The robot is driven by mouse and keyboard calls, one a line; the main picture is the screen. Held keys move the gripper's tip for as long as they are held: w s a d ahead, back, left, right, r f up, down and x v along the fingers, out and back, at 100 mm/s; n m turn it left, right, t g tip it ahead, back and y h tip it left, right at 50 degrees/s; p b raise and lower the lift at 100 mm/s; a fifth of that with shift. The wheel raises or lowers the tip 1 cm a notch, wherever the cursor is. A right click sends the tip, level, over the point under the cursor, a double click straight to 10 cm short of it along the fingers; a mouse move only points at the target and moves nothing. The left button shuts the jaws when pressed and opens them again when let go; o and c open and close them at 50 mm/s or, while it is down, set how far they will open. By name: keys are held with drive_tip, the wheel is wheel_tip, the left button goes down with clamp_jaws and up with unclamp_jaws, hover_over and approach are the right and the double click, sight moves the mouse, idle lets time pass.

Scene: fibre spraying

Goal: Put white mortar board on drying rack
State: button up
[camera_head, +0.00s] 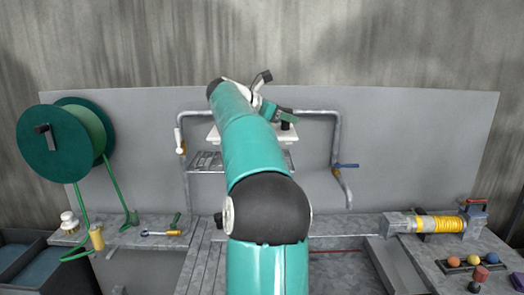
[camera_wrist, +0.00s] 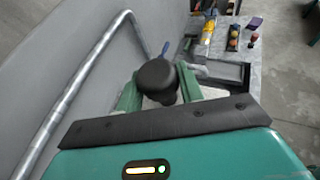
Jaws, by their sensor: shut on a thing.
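The white mortar board (camera_head: 211,133) shows in the head view on both sides of my arm, near the back wall. In the wrist view a black round-topped handle (camera_wrist: 157,76) stands between my green fingers, with a patch of white board below it. My gripper (camera_head: 282,115) is shut on this handle; it also shows in the wrist view (camera_wrist: 160,92). The drying rack (camera_head: 207,161) is a metal grid inside the pipe frame. The board appears just above it; my arm hides the middle of both, so I cannot tell whether they touch.
A grey pipe (camera_head: 338,140) with a blue-handled valve (camera_head: 346,165) runs right of the rack. A green hose reel (camera_head: 55,143) stands at left. A yellow-wound tool (camera_head: 440,224) and coloured balls (camera_head: 472,261) lie at right on the bench.

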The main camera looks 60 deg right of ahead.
drive_tip(key=w+d+f, duration=0.2)
drive_tip(key=d+f, duration=0.1)
drive_tip(key=w+d+f, duration=0.2)
drive_tip(key=d+f, duration=0.1)
drive_tip(key=d, duration=0.1)
drive_tip(key=w+d+f, duration=0.3)
drive_tip(key=shift+d+f, duration=0.25)
drive_tip(key=shift+f, duration=0.1)
wheel_tip(320, 180, down, 2)
drive_tip(key=shift+s+f, duration=0.1)
drive_tip(key=shift+f, duration=0.35)
drive_tip(key=o, duration=1.2)
drive_tip(key=shift+f, duration=0.1)
drive_tip(key=shift+c, duration=0.2)
